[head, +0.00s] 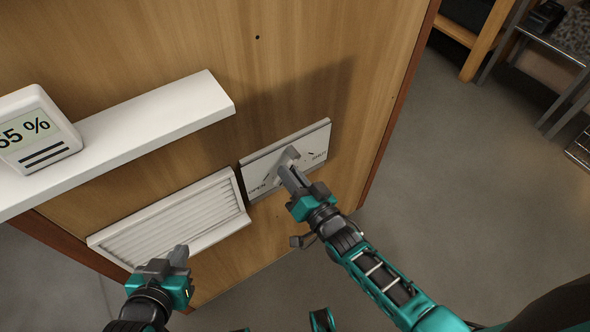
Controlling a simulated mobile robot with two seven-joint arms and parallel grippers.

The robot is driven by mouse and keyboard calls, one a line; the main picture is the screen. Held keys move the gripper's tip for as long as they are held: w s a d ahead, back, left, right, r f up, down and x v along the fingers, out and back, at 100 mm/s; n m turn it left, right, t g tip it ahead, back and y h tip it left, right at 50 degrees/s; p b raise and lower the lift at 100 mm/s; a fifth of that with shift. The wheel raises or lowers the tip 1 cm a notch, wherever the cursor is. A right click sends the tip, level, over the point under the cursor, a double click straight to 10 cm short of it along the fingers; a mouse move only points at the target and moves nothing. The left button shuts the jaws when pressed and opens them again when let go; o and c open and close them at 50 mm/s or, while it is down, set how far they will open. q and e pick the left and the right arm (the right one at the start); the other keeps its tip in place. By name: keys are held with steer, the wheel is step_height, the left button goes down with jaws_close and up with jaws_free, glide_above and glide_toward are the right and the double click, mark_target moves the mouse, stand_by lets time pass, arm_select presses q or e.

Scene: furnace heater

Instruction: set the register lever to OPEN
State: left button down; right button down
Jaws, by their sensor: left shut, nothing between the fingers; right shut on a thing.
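A white register plate (258,169) is fixed on the wooden panel, with OPEN marked at its lower left and SHUT at its upper right. The grey register lever (287,157) stands out near the plate's middle, between the two marks. My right gripper (287,170) is shut on the lever, and its fingers hide part of it. My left gripper (180,254) is shut and empty, in front of the lower right part of a white louvred vent (165,220).
A white shelf (150,125) juts out above the vent and carries a display (35,130) whose partly cut-off reading ends in "5 %". The wooden panel (330,60) ends at a red-brown edge on the right. Open grey floor (460,190) lies beyond, with a metal rack at the far right.

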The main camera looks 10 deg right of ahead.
steer(key=shift+s+a+r+m+p, duration=0.1)
steer(key=shift+a+r+m+p, duration=0.1)
steer(key=shift+m, duration=0.35)
steer(key=shift+a+r+m+p, duration=0.1)
steer(key=shift+m+p, duration=0.05)
steer(key=shift+m, duration=0.4)
steer(key=c, duration=1.1)
jaws_free()
steer(key=p+v, duration=0.1)
steer(key=v, duration=1.2)
